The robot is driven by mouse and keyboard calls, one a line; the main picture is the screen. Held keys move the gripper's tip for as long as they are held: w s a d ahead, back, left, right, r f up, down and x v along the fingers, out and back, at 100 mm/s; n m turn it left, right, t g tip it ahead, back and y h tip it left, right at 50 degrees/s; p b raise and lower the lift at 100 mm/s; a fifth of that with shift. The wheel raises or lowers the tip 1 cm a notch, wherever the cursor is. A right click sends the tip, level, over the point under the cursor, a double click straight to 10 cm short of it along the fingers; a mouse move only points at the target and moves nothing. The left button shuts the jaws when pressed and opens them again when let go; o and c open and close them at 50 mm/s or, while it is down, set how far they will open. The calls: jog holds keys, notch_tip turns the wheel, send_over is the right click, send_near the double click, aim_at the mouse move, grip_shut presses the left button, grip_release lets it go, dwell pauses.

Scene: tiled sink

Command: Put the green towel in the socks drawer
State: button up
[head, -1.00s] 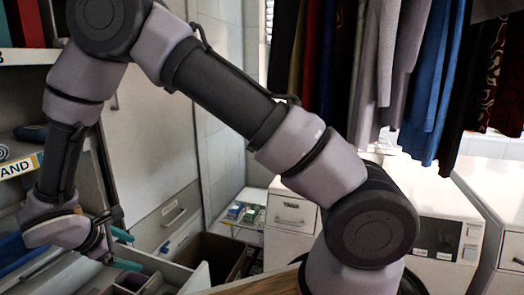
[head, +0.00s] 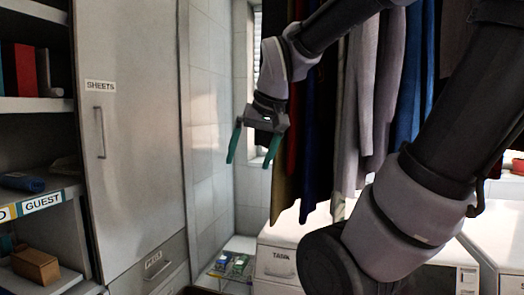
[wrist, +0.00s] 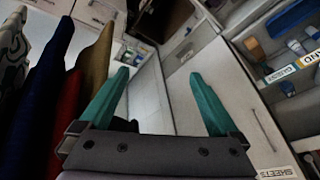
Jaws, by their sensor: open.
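My gripper (head: 253,148) is raised in front of the tiled wall, left of the hanging clothes, fingers pointing down. It is open; in the wrist view its teal fingers (wrist: 158,76) are wide apart with nothing between them. I cannot make out a green towel for sure; a small teal patch (head: 5,244) shows at the left edge of the head view, too cut off to identify. No drawer that I can read as socks is in view. A closed drawer (head: 153,264) with a small label I cannot read sits below the tall cabinet door.
A tall cabinet door (head: 135,150) is labelled SHEETS. Left of it, shelves hold a dark blue folded cloth (head: 22,182), a wooden box (head: 36,264) and a GUEST label (head: 42,202).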

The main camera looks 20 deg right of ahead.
jog(key=s, duration=0.1)
jog(key=s+d+r+m+t, duration=0.1)
jog(key=s+m, duration=0.1)
jog(key=shift+d+r+t, duration=0.35)
jog(key=shift+t, duration=0.05)
dwell(1.1)
